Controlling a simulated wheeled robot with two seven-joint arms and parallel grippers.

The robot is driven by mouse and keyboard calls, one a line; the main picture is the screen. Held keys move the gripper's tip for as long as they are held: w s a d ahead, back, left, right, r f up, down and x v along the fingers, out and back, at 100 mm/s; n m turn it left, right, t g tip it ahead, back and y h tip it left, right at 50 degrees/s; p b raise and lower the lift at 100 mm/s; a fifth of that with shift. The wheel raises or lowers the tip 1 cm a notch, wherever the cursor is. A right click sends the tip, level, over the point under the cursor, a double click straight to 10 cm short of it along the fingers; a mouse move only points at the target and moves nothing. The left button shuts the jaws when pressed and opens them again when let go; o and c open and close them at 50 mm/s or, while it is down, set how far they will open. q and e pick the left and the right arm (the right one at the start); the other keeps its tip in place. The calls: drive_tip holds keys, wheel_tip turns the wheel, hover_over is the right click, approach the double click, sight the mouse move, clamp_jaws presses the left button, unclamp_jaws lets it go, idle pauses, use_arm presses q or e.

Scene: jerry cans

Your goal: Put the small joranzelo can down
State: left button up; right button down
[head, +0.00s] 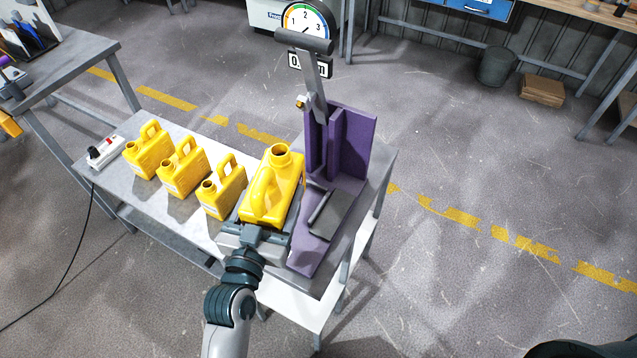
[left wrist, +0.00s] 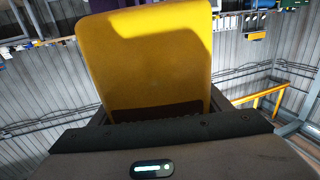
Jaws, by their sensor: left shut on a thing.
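My left gripper (head: 256,232) is shut on a yellow can (head: 285,190) with a handle and an open round neck. The can is raised towards the camera, above the right part of the table, and looks tilted. In the left wrist view the yellow can (left wrist: 150,60) fills the space between the jaws. Three more yellow cans stand in a row on the table to its left: a left one (head: 148,157), a middle one (head: 184,172) and a right one (head: 222,194). Which can is joranzelo I cannot tell; no name is readable. My right gripper is not in view.
A purple stand (head: 355,140) with a lever and a dial gauge (head: 305,22) is close to the right of the held can. A white switch box (head: 105,152) sits at the left end of the grey table (head: 130,200). Floor to the right is open.

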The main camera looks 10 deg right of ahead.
use_arm(q)
drive_tip(key=s+a+n+y+b, duration=0.2)
drive_tip(key=s+a+y, duration=0.1)
drive_tip(key=a, duration=0.5)
drive_tip(key=s+a+n+t+y+b, duration=0.1)
drive_tip(key=s+a+n+y+b, duration=0.1)
drive_tip(key=a, duration=0.7)
drive_tip(key=shift+s+a+r+y+b, duration=0.25)
drive_tip(key=shift+s+y+b, duration=0.1)
drive_tip(key=shift+s+y, duration=0.45)
drive_tip(key=shift+s, duration=0.1)
